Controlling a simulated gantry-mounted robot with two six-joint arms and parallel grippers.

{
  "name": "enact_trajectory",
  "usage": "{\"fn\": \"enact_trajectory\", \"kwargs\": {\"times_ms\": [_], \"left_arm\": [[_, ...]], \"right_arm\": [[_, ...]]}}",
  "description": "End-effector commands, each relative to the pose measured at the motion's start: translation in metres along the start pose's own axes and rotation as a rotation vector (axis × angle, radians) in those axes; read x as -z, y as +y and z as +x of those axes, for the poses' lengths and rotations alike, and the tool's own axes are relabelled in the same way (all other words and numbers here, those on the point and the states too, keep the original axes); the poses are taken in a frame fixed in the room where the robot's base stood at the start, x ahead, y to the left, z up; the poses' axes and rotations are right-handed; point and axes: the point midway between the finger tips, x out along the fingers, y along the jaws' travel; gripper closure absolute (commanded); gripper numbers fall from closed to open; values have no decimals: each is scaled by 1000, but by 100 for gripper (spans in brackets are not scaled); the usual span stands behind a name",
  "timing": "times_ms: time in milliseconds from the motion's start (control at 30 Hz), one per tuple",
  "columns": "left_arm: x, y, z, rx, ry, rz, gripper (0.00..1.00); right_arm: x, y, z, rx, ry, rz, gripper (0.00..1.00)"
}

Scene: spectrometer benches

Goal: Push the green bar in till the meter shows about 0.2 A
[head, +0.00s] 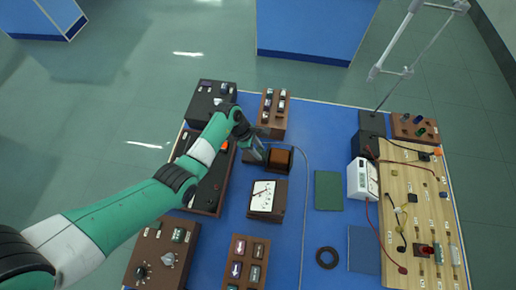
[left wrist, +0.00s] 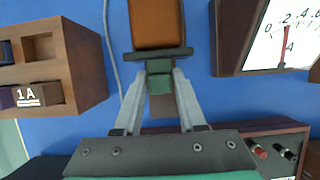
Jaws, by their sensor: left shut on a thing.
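My left gripper (head: 262,154) is shut on the small green bar (left wrist: 160,82), with the fingertips on either side of it. In the left wrist view, the bar lies in line with the orange-brown coil (left wrist: 155,22), right at the coil's dark end flange (left wrist: 157,53). How far it reaches inside is hidden. The coil also shows in the head view (head: 280,159), just right of the gripper. The meter (head: 266,196) has a white face and stands in front of the coil. In the left wrist view, the meter's red needle (left wrist: 283,45) points near the .2 mark.
A wooden block (left wrist: 72,68) with compartments, one marked 1 A, stands left in the wrist view. A white meter (head: 363,179) stands beside a wooden circuit board (head: 425,200). Dark boxes line the bench's left edge. A green mat (head: 328,190) lies flat mid-bench.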

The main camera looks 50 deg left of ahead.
Motion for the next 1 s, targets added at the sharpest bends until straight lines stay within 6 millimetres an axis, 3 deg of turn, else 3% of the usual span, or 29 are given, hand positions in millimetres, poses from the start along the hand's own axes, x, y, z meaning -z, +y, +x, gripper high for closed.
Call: {"fn": "enact_trajectory", "kwargs": {"times_ms": [100, 133, 233, 500, 633, 1000], "left_arm": [[-2, 0, -1, 0, -4, 2, 100], [-2, 0, -1, 0, -4, 2, 57], [-1, 0, -1, 0, -3, 2, 39], [-1, 0, -1, 0, -2, 1, 38], [-1, 1, -10, -1, -2, 0, 38], [-2, 1, -93, -4, -3, 0, 38]], "right_arm": [[0, 0, 0, 0, -1, 0, 38], [0, 0, 0, 0, -1, 0, 38], [-1, 0, 0, 0, -1, 0, 38], [0, 0, 0, 0, -1, 0, 38], [3, 0, 4, 0, -1, 0, 38], [25, 0, 28, 0, 0, 0, 38]]}}
